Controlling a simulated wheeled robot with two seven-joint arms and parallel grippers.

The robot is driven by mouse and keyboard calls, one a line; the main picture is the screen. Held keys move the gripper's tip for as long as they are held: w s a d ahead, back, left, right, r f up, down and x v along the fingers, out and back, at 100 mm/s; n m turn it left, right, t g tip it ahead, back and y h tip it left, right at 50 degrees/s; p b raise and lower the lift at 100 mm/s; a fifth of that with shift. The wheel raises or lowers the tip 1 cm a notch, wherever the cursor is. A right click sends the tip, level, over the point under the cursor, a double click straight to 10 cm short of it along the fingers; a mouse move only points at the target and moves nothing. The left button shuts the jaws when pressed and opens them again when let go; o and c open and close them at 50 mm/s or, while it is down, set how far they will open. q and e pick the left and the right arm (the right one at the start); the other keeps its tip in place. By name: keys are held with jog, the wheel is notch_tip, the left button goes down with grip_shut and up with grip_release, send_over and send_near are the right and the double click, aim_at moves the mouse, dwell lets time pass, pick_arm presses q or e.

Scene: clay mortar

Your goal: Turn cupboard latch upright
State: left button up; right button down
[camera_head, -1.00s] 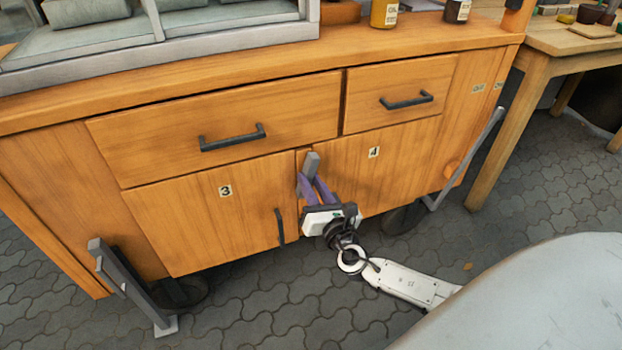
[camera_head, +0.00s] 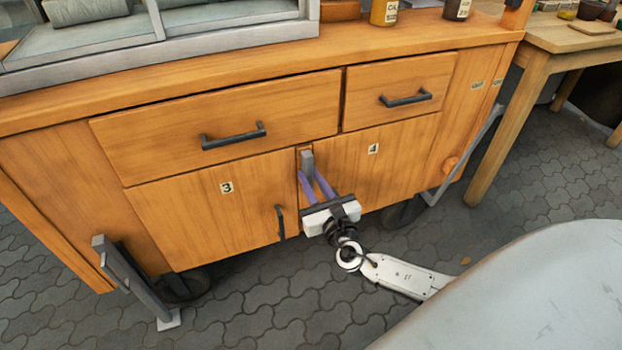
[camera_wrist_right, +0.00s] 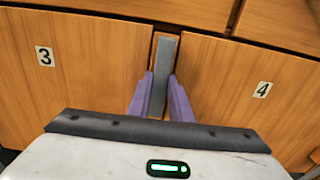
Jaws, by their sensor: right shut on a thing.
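The cupboard latch (camera_head: 307,161) is a small grey bar on the wooden strip between door 3 (camera_head: 205,213) and door 4 (camera_head: 385,160). It stands about upright in the head view. In the right wrist view the latch (camera_wrist_right: 163,58) also runs nearly straight up, tilted very slightly. My right gripper (camera_head: 313,178) has its two purple fingers on either side of the latch's lower part and is shut on it. My left gripper is not in view.
Two drawers with dark handles, the left drawer (camera_head: 220,125) and the right drawer (camera_head: 405,92), sit above the doors. A dark vertical handle (camera_head: 281,222) is on door 3. A wooden table (camera_head: 560,38) stands at the right. Paved floor lies in front.

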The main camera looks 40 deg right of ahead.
jog(key=c, duration=1.6)
grip_release()
pick_arm(q)
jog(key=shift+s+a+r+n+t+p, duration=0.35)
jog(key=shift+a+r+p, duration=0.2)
jog(key=shift+p, duration=0.4)
pick_arm(e)
jog(key=v, duration=1)
jog(key=shift+s, duration=0.2)
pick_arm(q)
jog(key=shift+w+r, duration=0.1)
